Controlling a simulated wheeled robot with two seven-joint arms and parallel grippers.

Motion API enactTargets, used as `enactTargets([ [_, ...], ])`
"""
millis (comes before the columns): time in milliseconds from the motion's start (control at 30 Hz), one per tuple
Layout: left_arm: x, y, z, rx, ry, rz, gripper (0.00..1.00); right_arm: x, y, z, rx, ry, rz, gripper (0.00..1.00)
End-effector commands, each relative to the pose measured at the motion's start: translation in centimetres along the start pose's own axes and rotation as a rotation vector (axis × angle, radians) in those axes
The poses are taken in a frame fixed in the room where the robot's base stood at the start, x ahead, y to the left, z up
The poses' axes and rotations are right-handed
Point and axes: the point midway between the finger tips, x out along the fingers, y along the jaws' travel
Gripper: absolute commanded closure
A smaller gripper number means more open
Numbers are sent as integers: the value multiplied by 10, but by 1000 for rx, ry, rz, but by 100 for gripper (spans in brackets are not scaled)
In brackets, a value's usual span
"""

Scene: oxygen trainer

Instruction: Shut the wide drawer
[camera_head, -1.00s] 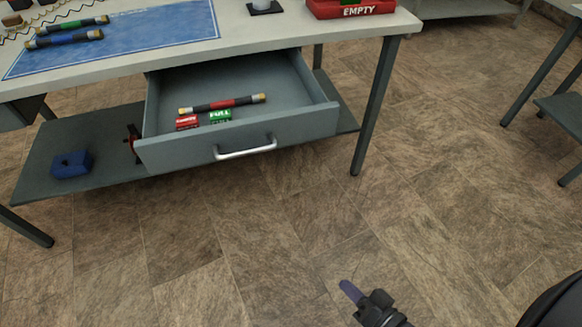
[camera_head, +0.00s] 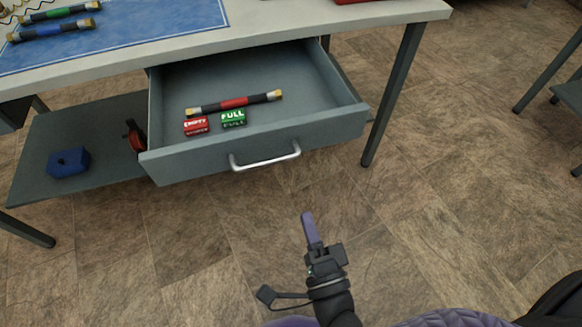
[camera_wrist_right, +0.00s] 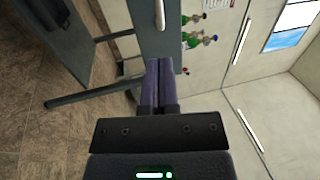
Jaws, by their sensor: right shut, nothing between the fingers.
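The wide drawer (camera_head: 330,127) is grey and stands open under the table, with a silver bar handle (camera_head: 265,161) on its front. Inside lie a black and red rod with brass ends (camera_head: 234,103), a red EMPTY block (camera_head: 196,126) and a green FULL block (camera_head: 234,118). My right gripper (camera_head: 308,222) is shut and empty, in front of and below the handle, apart from it in the head view. In the right wrist view its purple fingers (camera_wrist_right: 159,85) are together and point at the grey drawer front (camera_wrist_right: 158,42). My left gripper is not in view.
The table top (camera_head: 290,18) has a blue mat (camera_head: 150,25) with green and blue banded rods. A lower shelf (camera_head: 90,185) holds a blue block (camera_head: 68,162) and a red and black item (camera_head: 135,134). The tiled floor before the drawer is clear.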

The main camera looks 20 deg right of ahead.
Motion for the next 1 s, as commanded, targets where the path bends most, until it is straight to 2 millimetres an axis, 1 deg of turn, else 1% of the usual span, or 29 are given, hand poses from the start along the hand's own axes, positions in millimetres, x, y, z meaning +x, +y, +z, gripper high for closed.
enactTargets([
  [33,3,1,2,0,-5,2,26,11,1,0,1,2,-4,100],
  [200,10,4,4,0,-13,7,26,48,2,0,-1,0,-3,100],
  [300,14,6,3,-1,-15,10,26,67,2,0,-1,1,-2,100],
  [433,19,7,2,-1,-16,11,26,85,2,0,-3,0,0,100],
  [600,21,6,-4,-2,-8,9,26,96,1,0,-3,-2,2,100],
  [733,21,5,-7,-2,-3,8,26,97,0,0,-3,-2,2,100],
  [1000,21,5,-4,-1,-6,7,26,98,1,0,-3,-2,1,100],
])
